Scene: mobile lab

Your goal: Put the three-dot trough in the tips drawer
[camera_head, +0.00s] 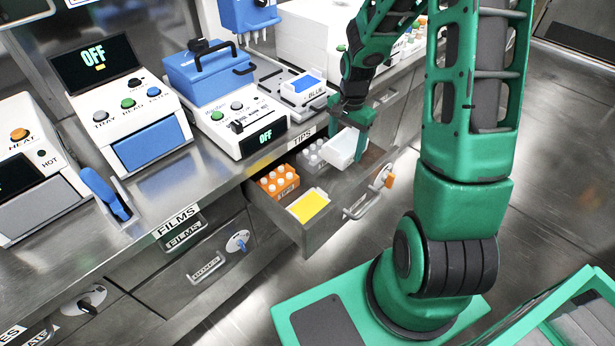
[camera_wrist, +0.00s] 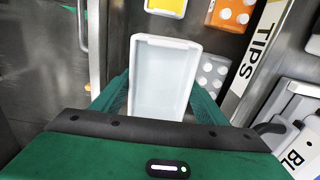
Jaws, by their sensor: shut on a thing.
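My gripper (camera_head: 352,122) is shut on a white open-topped trough (camera_head: 342,148) at the drawer's far right end. The trough fills the middle of the wrist view (camera_wrist: 163,70), with a green finger on each side and its empty inside facing the camera. No dots show on it. The tips drawer (camera_head: 322,228) is pulled open under the counter's TIPS label (camera_head: 302,138). I cannot tell whether the trough touches the drawer floor.
In the drawer are an orange rack (camera_head: 278,182), a grey rack (camera_head: 311,156) and a yellow-topped box (camera_head: 308,206). The trough sits beside the grey rack. A blue-labelled tray (camera_head: 303,90) and an OFF device (camera_head: 240,122) stand on the counter above.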

